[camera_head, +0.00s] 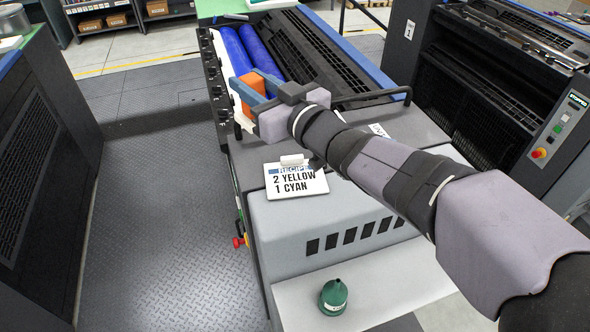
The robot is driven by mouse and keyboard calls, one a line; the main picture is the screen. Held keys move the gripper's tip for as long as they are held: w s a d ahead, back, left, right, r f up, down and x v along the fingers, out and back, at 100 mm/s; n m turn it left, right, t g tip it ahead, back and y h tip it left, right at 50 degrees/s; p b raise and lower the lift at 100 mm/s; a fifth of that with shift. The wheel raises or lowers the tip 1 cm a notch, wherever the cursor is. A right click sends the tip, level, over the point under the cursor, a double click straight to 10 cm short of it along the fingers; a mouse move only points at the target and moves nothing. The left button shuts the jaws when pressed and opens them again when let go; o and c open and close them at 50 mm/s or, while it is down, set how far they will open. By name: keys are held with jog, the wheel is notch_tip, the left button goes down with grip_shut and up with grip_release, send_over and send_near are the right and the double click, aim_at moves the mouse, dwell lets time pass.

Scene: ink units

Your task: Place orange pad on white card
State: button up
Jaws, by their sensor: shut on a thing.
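My gripper (256,86) is shut on the orange pad (254,92), a block held between its blue fingers. It is over the near left end of the blue rollers, and part of the pad is hidden by the fingers. A white card (313,189) reading "RECIPE, 2 YELLOW, 1 CYAN" lies on the grey machine top, nearer to me than the gripper. The pad is apart from this card. A second small white label (378,130) shows partly behind my arm.
Blue rollers (236,52) and a black slatted grid (305,52) lie in the machine. A green bottle (333,296) stands on the pale lower shelf (390,285). A second machine with a red button (538,153) stands at right. The left floor is clear.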

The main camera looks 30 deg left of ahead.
jog(key=w+d+f+m+t+h, duration=0.4)
jog(key=w+d+f+t, duration=0.15)
jog(key=f, duration=0.25)
jog(key=shift+d+f+p, duration=0.2)
jog(key=shift+f+p, duration=0.35)
jog(key=shift+f, duration=1.9)
jog(key=shift+d+f+p, duration=0.15)
jog(key=shift+f+p, duration=0.4)
jog(key=shift+f, duration=2.15)
jog(key=shift+f+b, duration=0.25)
jog(key=shift+b, duration=0.05)
jog(key=o, duration=1.1)
jog(key=shift+c, duration=0.2)
jog(key=shift+r, duration=0.2)
